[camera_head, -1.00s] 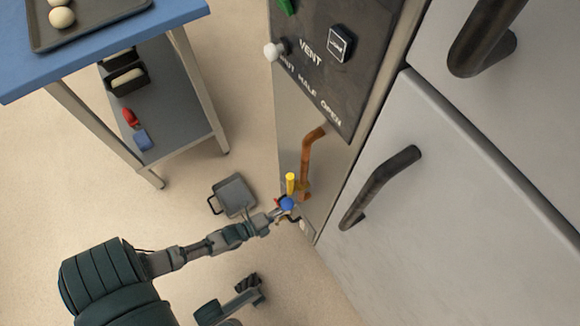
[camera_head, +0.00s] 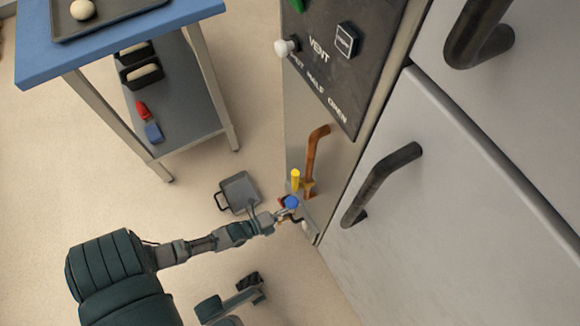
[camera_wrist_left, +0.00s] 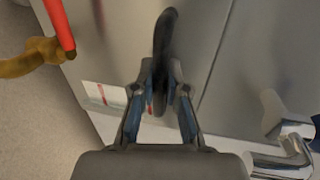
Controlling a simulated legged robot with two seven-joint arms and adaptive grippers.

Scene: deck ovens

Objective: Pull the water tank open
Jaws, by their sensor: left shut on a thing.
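My left gripper (camera_head: 287,213) is low at the side panel of the oven in the head view. In the left wrist view the left gripper (camera_wrist_left: 160,95) has its fingers closed around a dark upright handle (camera_wrist_left: 165,35), which stands out from a grey metal front. I take this handle to be the water tank's; the tank's edges are hard to make out. A white label with red marks (camera_wrist_left: 104,96) is on the front left of the fingers. My right gripper is not in view.
A grey pan (camera_head: 239,191) lies on the floor nearby. A blue-topped cart (camera_head: 130,50) stands at upper left. A chrome fitting (camera_wrist_left: 292,140) is at right.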

